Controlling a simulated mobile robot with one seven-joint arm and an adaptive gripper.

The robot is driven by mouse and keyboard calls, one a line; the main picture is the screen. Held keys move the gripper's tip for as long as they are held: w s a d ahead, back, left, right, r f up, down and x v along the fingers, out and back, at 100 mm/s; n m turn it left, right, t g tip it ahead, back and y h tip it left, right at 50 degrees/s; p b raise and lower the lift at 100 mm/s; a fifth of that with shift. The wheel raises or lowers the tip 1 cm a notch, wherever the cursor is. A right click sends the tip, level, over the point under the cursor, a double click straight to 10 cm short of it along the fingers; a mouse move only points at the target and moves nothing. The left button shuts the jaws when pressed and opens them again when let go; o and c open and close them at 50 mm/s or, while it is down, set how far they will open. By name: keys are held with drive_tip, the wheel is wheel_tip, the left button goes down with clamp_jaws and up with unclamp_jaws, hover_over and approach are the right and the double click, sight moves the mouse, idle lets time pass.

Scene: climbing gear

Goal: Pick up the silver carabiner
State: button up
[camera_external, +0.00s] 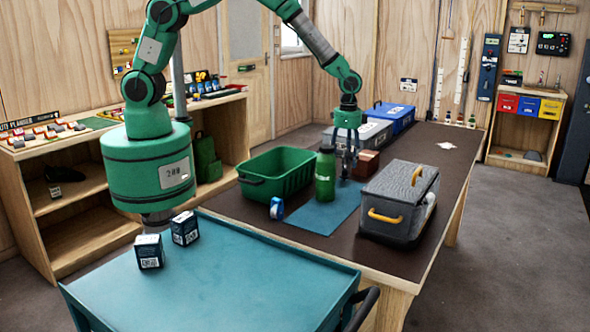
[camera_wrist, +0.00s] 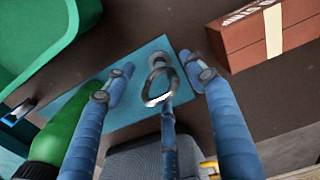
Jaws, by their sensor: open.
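The silver carabiner (camera_wrist: 160,93) shows in the wrist view as a shiny metal loop over the blue mat (camera_wrist: 150,57). In the external view I cannot make it out. My gripper (camera_wrist: 157,66) is open, with a blue finger on each side of the carabiner and a third finger below it in the picture. That third finger overlaps the loop's lower end, and I cannot tell whether they touch. In the external view my gripper (camera_external: 347,172) points down over the table, behind the green bottle (camera_external: 325,174).
A green crate (camera_external: 278,178) stands left of the bottle, and a blue roll (camera_external: 277,208) is in front. A grey cooler bag (camera_external: 398,205) with yellow handles stands at the right. A reddish-brown box (camera_wrist: 262,38) is close by my gripper.

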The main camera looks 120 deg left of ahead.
sight(346, 167)
drive_tip(key=shift+f, duration=0.15)
drive_tip(key=shift+w+f+b, duration=0.1)
drive_tip(key=shift+f+b, duration=0.35)
drive_tip(key=shift+f, duration=2.1)
drive_tip(key=shift+c, duration=0.2)
clamp_jaws()
drive_tip(key=shift+r+p, duration=0.65)
drive_tip(key=shift+r, duration=4.4)
